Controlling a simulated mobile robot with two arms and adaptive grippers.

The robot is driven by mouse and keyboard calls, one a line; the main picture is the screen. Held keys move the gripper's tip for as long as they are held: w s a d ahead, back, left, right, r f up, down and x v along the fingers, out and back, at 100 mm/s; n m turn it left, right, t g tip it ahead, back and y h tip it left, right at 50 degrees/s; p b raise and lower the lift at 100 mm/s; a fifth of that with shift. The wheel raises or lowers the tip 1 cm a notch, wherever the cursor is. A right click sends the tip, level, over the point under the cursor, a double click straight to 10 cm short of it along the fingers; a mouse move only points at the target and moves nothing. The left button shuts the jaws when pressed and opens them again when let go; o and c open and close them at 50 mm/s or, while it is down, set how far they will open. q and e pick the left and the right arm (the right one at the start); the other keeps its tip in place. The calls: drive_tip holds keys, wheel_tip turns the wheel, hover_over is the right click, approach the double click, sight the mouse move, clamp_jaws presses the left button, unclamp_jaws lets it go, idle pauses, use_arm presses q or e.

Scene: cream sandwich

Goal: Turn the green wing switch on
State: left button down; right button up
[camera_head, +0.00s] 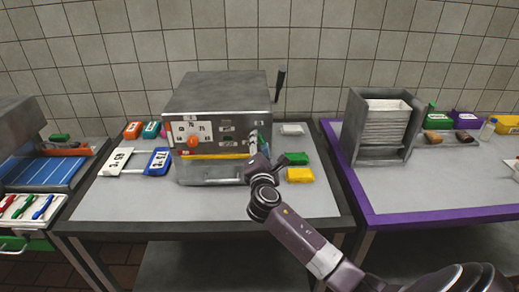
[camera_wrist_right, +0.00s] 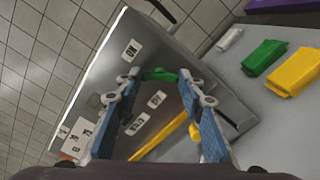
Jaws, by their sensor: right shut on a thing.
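The grey metal machine (camera_head: 215,100) stands on the middle table, with a white dial panel and labels on its front. The green wing switch (camera_wrist_right: 160,75) is on its front, between the fingertips of my right gripper (camera_wrist_right: 157,84) in the wrist view. My right gripper (camera_head: 256,150) is at the right part of the machine's front in the head view, where it mostly hides the switch. Its blue-padded fingers are shut on the switch from both sides. I cannot tell the switch's exact angle. My left gripper is not in view.
An orange dial (camera_head: 192,140) and a yellow bar (camera_head: 215,156) are on the machine's front. A green block (camera_head: 296,158) and a yellow block (camera_head: 299,175) lie right of the machine. A black lever (camera_head: 280,83) rises at its right side. The table's front is clear.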

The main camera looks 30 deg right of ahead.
drive_tip(key=shift+m+b, duration=1.85)
drive_tip(key=shift+m, duration=1.65)
drive_tip(key=o, duration=1.2)
drive_tip(key=shift+c, duration=0.2)
drive_tip(key=v, duration=1.2)
drive_tip(key=shift+f, duration=0.1)
